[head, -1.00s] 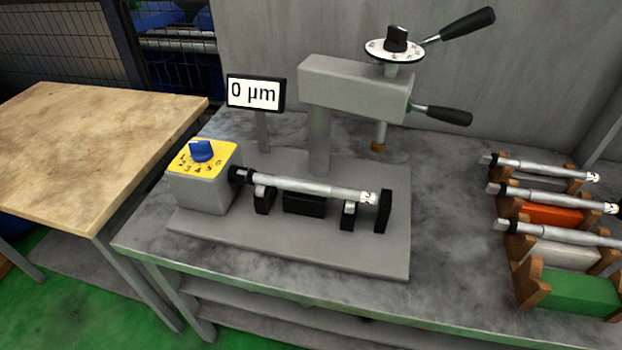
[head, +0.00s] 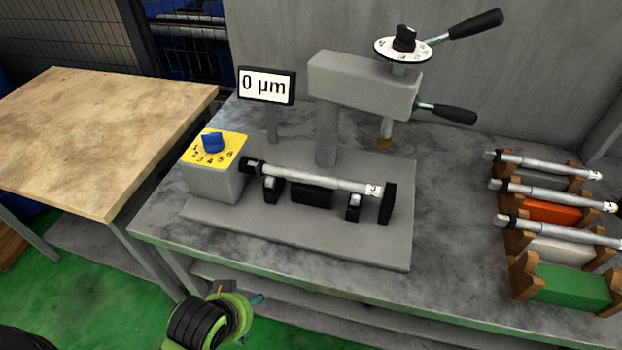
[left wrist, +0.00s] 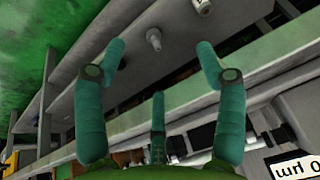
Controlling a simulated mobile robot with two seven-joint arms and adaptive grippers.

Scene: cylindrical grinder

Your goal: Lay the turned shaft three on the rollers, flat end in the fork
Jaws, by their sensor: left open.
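A turned shaft (head: 325,183) lies across the two black roller supports (head: 353,206) of the gauge. Its left end meets the black fork (head: 250,165) beside the grey drive box, and its right end, with a small number tag, is by a black end stop (head: 388,204). I cannot read the tag surely. My left gripper (head: 252,300) is low in front of the bench, below its edge and well apart from the shaft. In the left wrist view its green fingers (left wrist: 160,60) are spread with nothing between them. My right gripper is out of view.
Three more tagged shafts (head: 545,165) rest on wooden cradles at the right, above a free green-fronted cradle (head: 570,288). A measuring arm with levers (head: 365,85) overhangs the gauge, and the display (head: 266,86) reads 0 µm. A bare wooden table (head: 100,130) stands at left.

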